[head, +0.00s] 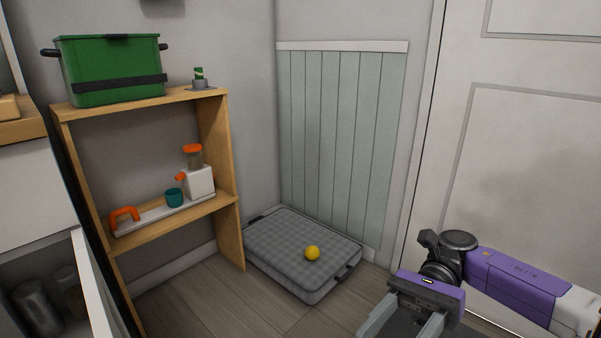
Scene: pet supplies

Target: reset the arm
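My arm, purple and white with dark joints, reaches in from the right edge in the head view. My gripper (402,324) is at the bottom right, in front of the white door. Its two grey fingers are spread apart. I see no object held between them, but the lower edge of the picture cuts off the fingertips.
A grey cushion (268,250) with a yellow ball (312,253) on it lies in the corner, left of my gripper. A wooden shelf (241,232) bears a green bin (110,75) and a white dispenser (199,181). Bare floor (205,300) lies in front.

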